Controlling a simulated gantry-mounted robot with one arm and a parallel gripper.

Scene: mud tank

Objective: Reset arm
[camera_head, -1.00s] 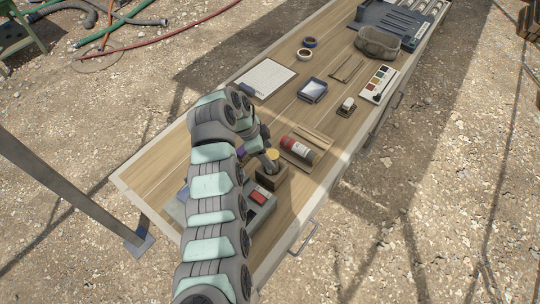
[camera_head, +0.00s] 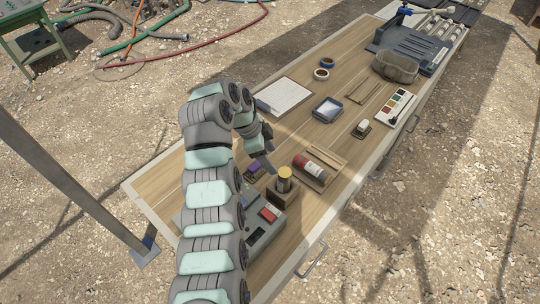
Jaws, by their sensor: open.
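My arm rises from the bottom of the picture and bends over the near-left part of the wooden table (camera_head: 165,186). My gripper (camera_head: 268,172) points down at the end of the arm, just left of and above a yellow-topped cylinder (camera_head: 285,180). The cylinder stands upright in a brown wooden block (camera_head: 284,197). My gripper is open and apart from the cylinder, and I see nothing held in it. The fingertips are small and partly dark in this view.
A red and white cylinder (camera_head: 310,168) lies in a wooden tray right of the block. A purple item (camera_head: 254,169) and a grey case (camera_head: 258,240) are close to my arm. A clipboard (camera_head: 285,96), a blue-framed tray (camera_head: 327,110) and a grey bin (camera_head: 396,67) lie farther back.

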